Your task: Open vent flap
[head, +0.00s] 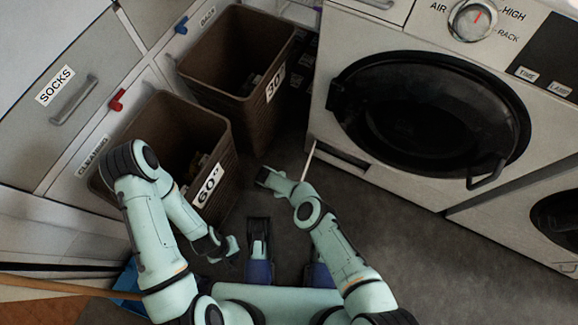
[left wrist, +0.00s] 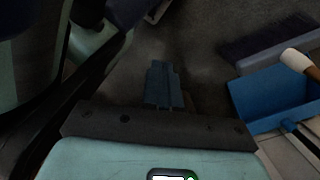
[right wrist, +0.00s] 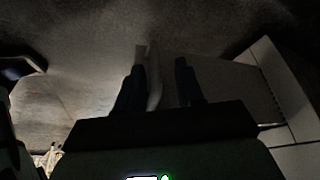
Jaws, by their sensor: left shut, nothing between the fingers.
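The vent flap (head: 309,160) is a thin pale panel at the lower left of the machine's front. It stands out from a dark slot (head: 342,155), so it is swung open. My right gripper (head: 264,177) is low, left of the flap in the head view. Its fingers are apart in the right wrist view (right wrist: 160,85), where a pale upright edge (right wrist: 153,72) shows between them, near the left finger. I cannot tell whether it touches. My left gripper (head: 231,247) is shut and empty above the floor; its fingers (left wrist: 163,85) are together in the left wrist view.
Brown bins labelled 60° (head: 222,160) and 30° (head: 262,100) stand left of the machine (head: 420,180), whose round door (head: 430,110) is shut. A blue dustpan (left wrist: 275,97) and brush (left wrist: 268,42) lie near my left gripper. Floor at lower right is clear.

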